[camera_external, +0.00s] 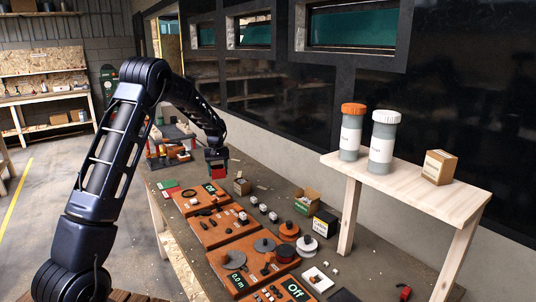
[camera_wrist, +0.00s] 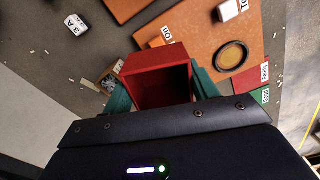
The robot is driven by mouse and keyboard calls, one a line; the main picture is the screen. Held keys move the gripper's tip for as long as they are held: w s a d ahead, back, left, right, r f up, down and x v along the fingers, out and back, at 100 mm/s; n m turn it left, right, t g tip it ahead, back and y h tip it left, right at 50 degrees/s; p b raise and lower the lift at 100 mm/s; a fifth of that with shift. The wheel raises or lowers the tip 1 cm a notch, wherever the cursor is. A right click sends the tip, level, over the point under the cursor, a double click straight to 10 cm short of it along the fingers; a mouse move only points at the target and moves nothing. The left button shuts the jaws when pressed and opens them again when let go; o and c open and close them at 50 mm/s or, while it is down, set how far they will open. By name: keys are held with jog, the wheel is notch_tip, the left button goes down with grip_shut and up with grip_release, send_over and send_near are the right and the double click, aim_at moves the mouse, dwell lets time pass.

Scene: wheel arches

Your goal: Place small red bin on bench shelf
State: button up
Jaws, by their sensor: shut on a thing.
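The small red bin (camera_wrist: 157,82) is held between the fingers of my gripper (camera_wrist: 158,88) in the wrist view, with its open side facing the camera. In the external view the bin (camera_external: 217,172) hangs below my gripper (camera_external: 216,158), above the far part of the workbench. The gripper is shut on the bin. The bench shelf (camera_external: 400,183) is a raised pale wooden board at the right, well apart from the bin. Its wooden legs stand on the bench.
On the shelf stand an orange-capped jar (camera_external: 351,132), a white-capped jar (camera_external: 383,142) and a cardboard box (camera_external: 438,167), with bare board around them. Orange panels (camera_external: 210,225) and small boxes (camera_external: 306,201) crowd the workbench below. A dark windowed wall runs behind the shelf.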

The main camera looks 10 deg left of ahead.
jog(key=s+a+f+m, duration=0.2)
jog(key=s+a, duration=0.3)
jog(key=a, duration=0.4)
notch_tip(320, 180, up, 4)
jog(key=m, duration=0.3)
send_over(220, 177)
jog(key=shift+w+r, duration=0.2)
jog(key=shift+w, duration=0.05)
jog(key=s+d+r+m, duration=0.25)
jog(key=d+r, duration=0.35)
jog(key=d, duration=0.6)
jog(key=s+d+r+m, duration=0.1)
jog(key=d+r+m, duration=0.4)
jog(key=d, duration=0.6)
jog(key=s+d+r+m, duration=0.2)
jog(key=d+r, duration=0.4)
jog(key=d, duration=0.6)
jog(key=s+d+r+m, duration=0.4)
jog(key=s+d+r, duration=0.4)
jog(key=s+d, duration=0.4)
jog(key=s+d+r+m, duration=0.5)
jog(key=s+d+r, duration=0.3)
jog(key=s+d, duration=0.4)
jog(key=shift+w+a+f, duration=0.1)
jog(key=shift+w+f, duration=0.05)
jog(key=shift+f, duration=1.55)
jog(key=shift+w+a+f, duration=0.1)
jog(key=shift+f, duration=1.6)
jog(key=shift+f, duration=0.1)
jog(key=o, duration=0.9)
